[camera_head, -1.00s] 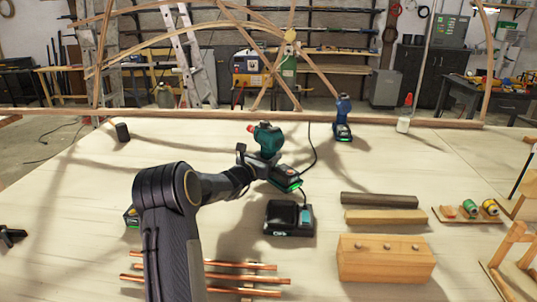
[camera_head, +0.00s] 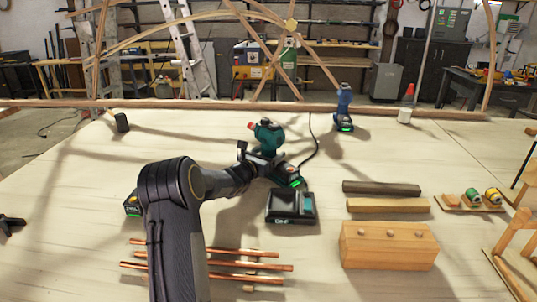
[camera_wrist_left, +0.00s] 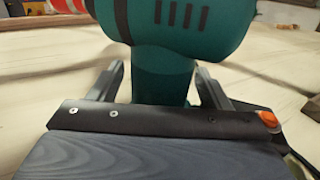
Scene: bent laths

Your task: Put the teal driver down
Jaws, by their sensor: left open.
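The teal driver (camera_head: 267,134) stands upright on the pale table, its battery foot (camera_head: 287,178) showing a green light. It appears to rest on the tabletop just behind the black charger (camera_head: 291,207). My left gripper (camera_head: 260,158) is open around the driver's grip. In the left wrist view the teal handle (camera_wrist_left: 163,78) stands between the two spread fingers, below the motor housing (camera_wrist_left: 180,22). The handle's lower end is hidden behind the gripper body there. My right gripper is not in view.
A blue driver (camera_head: 344,108) and a red-tipped bottle (camera_head: 406,104) stand at the back. Wooden bars (camera_head: 381,188) and a wooden block (camera_head: 388,246) lie to the right. Copper rods (camera_head: 240,266) lie in front. The table left of the driver is mostly clear.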

